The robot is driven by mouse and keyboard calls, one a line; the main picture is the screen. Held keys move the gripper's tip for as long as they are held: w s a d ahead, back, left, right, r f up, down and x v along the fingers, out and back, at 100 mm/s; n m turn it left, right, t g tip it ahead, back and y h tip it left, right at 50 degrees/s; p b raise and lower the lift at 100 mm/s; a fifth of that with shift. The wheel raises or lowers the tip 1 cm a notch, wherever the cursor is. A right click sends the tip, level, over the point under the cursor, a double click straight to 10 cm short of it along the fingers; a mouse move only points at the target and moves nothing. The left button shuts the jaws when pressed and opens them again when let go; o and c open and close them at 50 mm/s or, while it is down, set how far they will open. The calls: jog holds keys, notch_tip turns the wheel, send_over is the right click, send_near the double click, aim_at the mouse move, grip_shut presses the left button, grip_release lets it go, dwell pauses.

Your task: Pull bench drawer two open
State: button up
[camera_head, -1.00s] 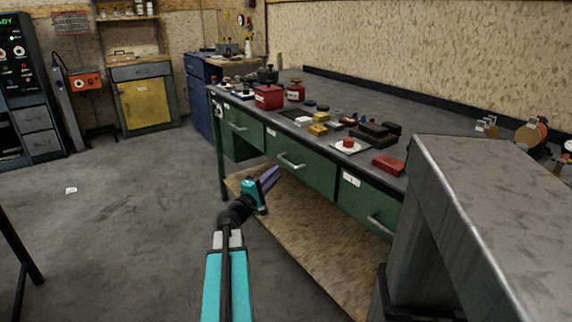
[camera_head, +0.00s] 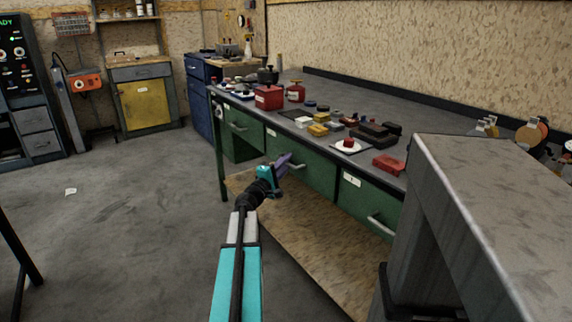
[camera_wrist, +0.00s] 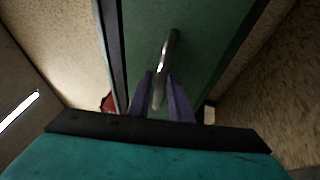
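The middle green drawer (camera_head: 316,172) of the long workbench is shut flush with the bench front. Its metal bar handle (camera_head: 296,167) is partly hidden by my gripper (camera_head: 283,163). In the wrist view, the handle (camera_wrist: 168,55) lies between the two purple fingers of my gripper (camera_wrist: 162,88), and the green drawer front (camera_wrist: 205,45) is behind it. The fingers look open, with one on each side of the handle; I cannot tell whether either touches it.
Another green drawer (camera_head: 370,203) is to the right and one (camera_head: 242,130) to the left, both shut. Tins and small parts cover the bench top (camera_head: 330,92). A grey metal table (camera_head: 490,180) stands close at right. The floor (camera_head: 130,230) at left is mostly clear.

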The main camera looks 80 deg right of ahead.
grip_shut()
jog(key=shift+a, duration=0.2)
jog(key=shift+d, duration=0.1)
jog(key=shift+s, duration=0.1)
